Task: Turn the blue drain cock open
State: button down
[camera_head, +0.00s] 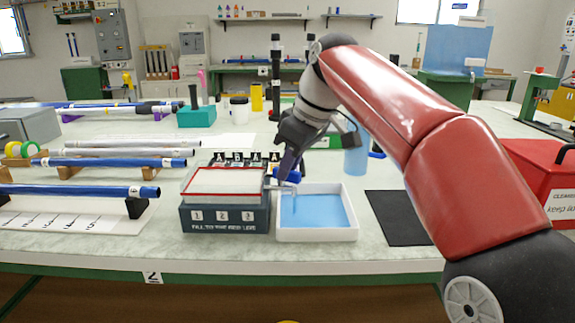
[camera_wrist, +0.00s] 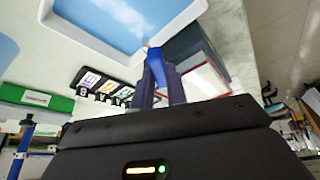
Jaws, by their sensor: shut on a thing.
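The blue drain cock (camera_head: 292,176) is at the right side of a dark tank (camera_head: 224,218) with a clear upper part and a red line. My gripper (camera_head: 284,172) comes down on the cock from above and is shut on it. In the wrist view my gripper (camera_wrist: 160,82) has its two dark fingers close together, with the blue cock (camera_wrist: 155,58) showing at their tips. The fingers hide much of the cock, so its exact angle is unclear. A white tray (camera_head: 350,232) with a blue inside stands right of the tank, below the cock.
Lettered cards (camera_head: 240,158) stand behind the tank. A blue cup (camera_head: 356,158) stands behind the tray. A black mat (camera_head: 398,218) lies to the right, with a red box (camera_head: 540,170) beyond. Blue rods (camera_head: 80,190) rest on supports at left.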

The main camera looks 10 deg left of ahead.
jog(key=n+g, duration=0.1)
jog(key=n, duration=0.2)
jog(key=w+n+g, duration=0.1)
jog(key=n, duration=0.1)
jog(key=shift+n, duration=0.4)
dwell(0.4)
jog(key=c, duration=1.7)
grip_release()
